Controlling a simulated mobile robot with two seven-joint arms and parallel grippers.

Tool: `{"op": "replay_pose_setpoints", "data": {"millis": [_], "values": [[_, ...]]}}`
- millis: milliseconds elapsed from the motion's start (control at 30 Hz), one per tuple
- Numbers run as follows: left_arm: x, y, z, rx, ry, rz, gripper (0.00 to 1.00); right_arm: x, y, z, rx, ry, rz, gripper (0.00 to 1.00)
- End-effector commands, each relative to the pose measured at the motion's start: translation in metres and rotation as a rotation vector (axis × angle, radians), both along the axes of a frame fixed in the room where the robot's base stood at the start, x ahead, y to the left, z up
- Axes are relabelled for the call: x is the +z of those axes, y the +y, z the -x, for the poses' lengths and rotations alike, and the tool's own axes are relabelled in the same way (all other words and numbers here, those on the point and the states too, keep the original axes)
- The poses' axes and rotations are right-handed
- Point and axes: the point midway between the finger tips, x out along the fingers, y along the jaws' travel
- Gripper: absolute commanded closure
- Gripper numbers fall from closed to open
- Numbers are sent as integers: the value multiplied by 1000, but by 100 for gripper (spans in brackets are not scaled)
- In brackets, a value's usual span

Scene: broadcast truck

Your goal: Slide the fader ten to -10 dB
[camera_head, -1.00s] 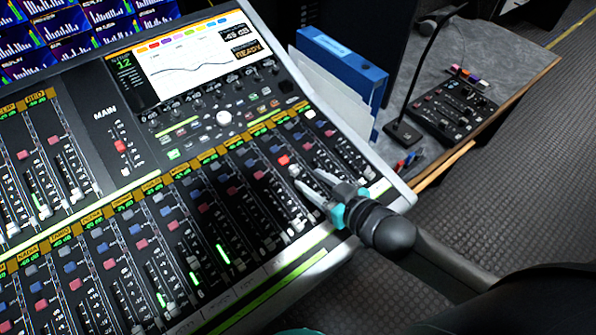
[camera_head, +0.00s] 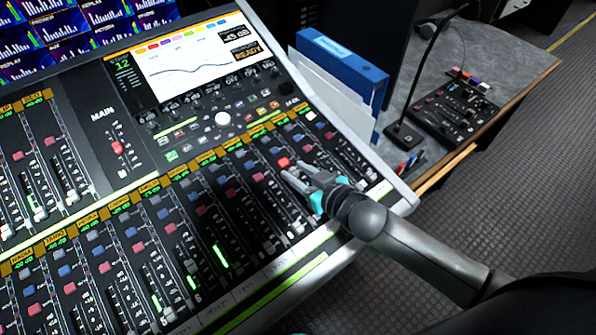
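The mixing console (camera_head: 110,185) fills the left and middle, with rows of faders in dark slots. The strip numbers are too small to read, so I cannot tell which is fader ten. My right gripper (camera_head: 294,171) is over the right part of the lower fader row, just below a lit red button (camera_head: 283,161). Its two grey fingers are apart, with teal pads behind them. A pale fader cap seems to be close to the fingertips; contact cannot be made out. The fingers hide part of the slots below them. My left gripper is not in view.
The console screen (camera_head: 190,58) shows a curve and the number 12. A blue binder (camera_head: 345,68) and white papers stand behind the console's right edge. A side desk holds a small control panel (camera_head: 455,108) and a gooseneck microphone (camera_head: 405,130).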

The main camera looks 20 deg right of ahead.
Motion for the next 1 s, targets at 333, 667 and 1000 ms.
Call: {"op": "replay_pose_setpoints", "data": {"millis": [333,667,1000], "values": [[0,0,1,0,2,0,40,0,0,0,0,0,0,100],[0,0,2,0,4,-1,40,0,0,0,1,0,0,100],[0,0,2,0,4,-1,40,0,0,0,1,0,0,100]]}}
